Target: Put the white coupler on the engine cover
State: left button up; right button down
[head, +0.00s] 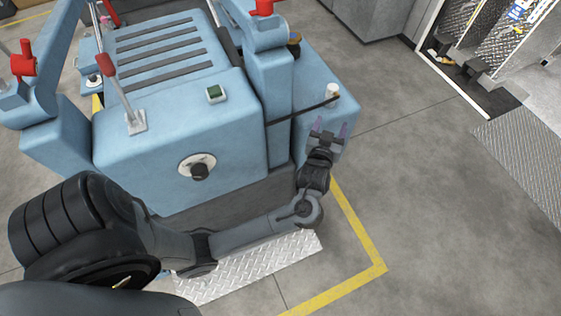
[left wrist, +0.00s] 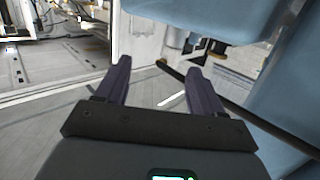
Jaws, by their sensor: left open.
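The white coupler (head: 332,90) is a small pale cylinder at the free end of a dark rod or hose (head: 300,111) beside the blue machine. The engine cover appears to be the blue box with dark slots (head: 222,70). My left gripper (head: 330,128) is open with nothing seen between its fingers, just below the coupler in the head view. Both fingers stand apart in the left wrist view (left wrist: 160,72), where the dark rod (left wrist: 235,105) runs down to the right. I cannot make out the coupler there. My right gripper is not in view.
A blue side block (head: 315,75) is close to my left gripper. Open grey floor with a yellow line (head: 358,232) is at the right. A tread-plate step (head: 250,268) is at the front.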

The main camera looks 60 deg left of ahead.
pick_arm(q)
jog(key=s+d+f+m+g+h, duration=0.4)
jog(key=s+d+f+m+h, duration=0.2)
jog(key=s+d+f+h, duration=0.45)
jog(key=s+d+m+g, duration=0.1)
jog(key=s+m+g, duration=0.2)
jog(key=s, duration=1.4)
jog(key=g, duration=0.2)
jog(key=shift+r+g, duration=0.2)
jog(key=shift+g, duration=0.1)
jog(key=shift+w, duration=0.1)
